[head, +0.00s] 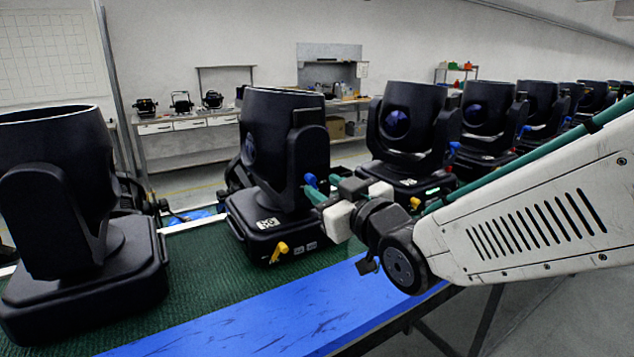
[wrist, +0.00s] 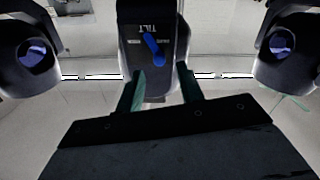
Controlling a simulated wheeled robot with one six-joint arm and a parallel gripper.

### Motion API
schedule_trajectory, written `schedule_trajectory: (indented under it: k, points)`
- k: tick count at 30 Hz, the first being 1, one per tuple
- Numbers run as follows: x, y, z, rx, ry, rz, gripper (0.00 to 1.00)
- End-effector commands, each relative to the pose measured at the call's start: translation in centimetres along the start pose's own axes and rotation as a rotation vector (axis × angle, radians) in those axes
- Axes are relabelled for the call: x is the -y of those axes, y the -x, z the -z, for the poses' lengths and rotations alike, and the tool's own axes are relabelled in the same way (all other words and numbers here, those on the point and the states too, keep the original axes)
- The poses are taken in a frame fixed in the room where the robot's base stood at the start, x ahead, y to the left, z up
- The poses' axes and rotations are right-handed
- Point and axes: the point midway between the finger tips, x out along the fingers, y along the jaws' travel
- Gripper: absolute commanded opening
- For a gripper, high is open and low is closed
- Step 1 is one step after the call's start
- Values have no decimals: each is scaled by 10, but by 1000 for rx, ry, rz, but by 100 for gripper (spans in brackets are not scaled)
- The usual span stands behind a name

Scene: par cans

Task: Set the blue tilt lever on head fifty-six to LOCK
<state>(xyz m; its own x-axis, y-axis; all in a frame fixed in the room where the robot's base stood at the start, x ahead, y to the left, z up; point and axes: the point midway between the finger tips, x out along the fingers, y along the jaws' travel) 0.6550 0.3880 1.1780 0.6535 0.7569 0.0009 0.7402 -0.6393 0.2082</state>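A black moving-head light (head: 284,150) stands on the green mat in the middle of the head view. The white label on its base is too small to read. Its blue tilt lever (head: 311,180) shows on the side of the yoke. In the wrist view the blue lever (wrist: 153,48) lies slanted on a dark plate below upside-down TILT lettering (wrist: 155,27); the small words beside it are not legible. My gripper (head: 320,186) is beside the lever. In the wrist view my gripper (wrist: 161,72) is open, its green fingers apart and empty, with the lever just beyond their tips.
A yellow lever (head: 279,250) sticks out from the base's front. Another light (head: 60,190) stands close at left, and several more (head: 408,125) line up behind my arm at right. A blue strip (head: 270,325) edges the table. A workbench (head: 190,122) stands behind.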

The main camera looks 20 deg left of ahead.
Motion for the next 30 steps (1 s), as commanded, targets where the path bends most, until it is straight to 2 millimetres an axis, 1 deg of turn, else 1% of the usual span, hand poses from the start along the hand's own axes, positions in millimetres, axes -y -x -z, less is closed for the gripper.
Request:
schedule_trajectory:
  k: [1,3,7,11,17,18,20,21,22,30]
  points:
    - [0,-9,-1,2,0,1,37]
    - [0,-19,-1,2,0,0,37]
    - [0,-32,-1,2,0,0,37]
    - [0,-38,0,1,0,-1,37]
    - [0,-38,0,1,0,-1,37]
    - [0,-38,0,1,0,-1,35]
    - [0,-38,0,1,0,-1,18]
    - [0,-38,0,1,0,-1,7]
    - [0,-38,0,1,0,-1,0]
    - [-1,-38,0,2,-11,-1,0]
